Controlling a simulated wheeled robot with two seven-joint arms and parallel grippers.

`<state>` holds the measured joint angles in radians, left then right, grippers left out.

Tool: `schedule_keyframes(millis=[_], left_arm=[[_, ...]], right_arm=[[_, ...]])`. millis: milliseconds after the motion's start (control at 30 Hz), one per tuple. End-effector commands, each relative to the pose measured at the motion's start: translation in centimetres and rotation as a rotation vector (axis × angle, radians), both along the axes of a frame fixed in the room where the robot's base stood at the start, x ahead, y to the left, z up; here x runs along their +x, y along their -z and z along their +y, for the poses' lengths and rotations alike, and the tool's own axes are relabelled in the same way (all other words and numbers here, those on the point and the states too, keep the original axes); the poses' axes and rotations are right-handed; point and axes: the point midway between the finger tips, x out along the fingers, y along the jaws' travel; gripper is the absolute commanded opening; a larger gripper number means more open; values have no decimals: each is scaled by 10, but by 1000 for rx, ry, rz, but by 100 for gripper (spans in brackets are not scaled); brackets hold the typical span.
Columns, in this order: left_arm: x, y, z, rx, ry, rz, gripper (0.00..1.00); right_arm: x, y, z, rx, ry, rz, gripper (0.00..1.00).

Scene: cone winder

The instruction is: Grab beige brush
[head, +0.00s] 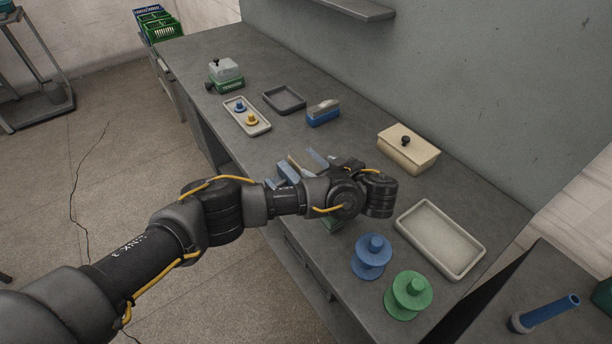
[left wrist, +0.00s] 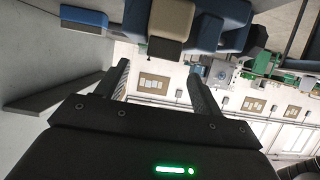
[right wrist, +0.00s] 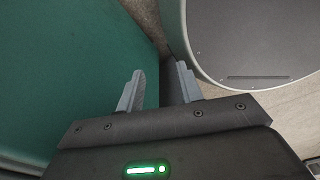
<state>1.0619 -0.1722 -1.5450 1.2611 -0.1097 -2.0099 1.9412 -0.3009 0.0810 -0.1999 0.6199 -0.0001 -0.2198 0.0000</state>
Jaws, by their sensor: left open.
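The beige brush (head: 297,165) lies on the workbench among blue blocks, partly hidden by my left arm in the head view. In the left wrist view a beige block (left wrist: 172,18), which looks like this brush, is ahead of the gap between the fingers. My left gripper (left wrist: 158,70) is open and empty, with the beige block apart from its fingertips. In the head view my left wrist hides most of the gripper. My right gripper (right wrist: 158,82) is open and empty in its wrist view, away from the brush.
Blue blocks (head: 287,174) lie close beside the brush. A blue block with a grey top (head: 322,115), a beige lidded box (head: 408,150), an empty pale tray (head: 440,238), a blue spool (head: 372,256) and a green spool (head: 408,295) stand on the bench. A green surface (right wrist: 70,70) is near my right gripper.

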Motion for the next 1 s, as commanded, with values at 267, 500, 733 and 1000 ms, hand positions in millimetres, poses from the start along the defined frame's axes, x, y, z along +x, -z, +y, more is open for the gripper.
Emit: schedule_keyframes(millis=[267,500,733,1000], left_arm=[[10,4,7,-1,0,-2,67],[14,11,10,0,0,-1,67],[35,23,23,0,-2,-1,67],[49,25,33,0,1,-1,67]], right_arm=[[1,19,0,0,0,-1,36],[1,32,0,0,0,-1,36],[1,58,1,1,0,-1,36],[1,44,2,2,1,-1,36]])
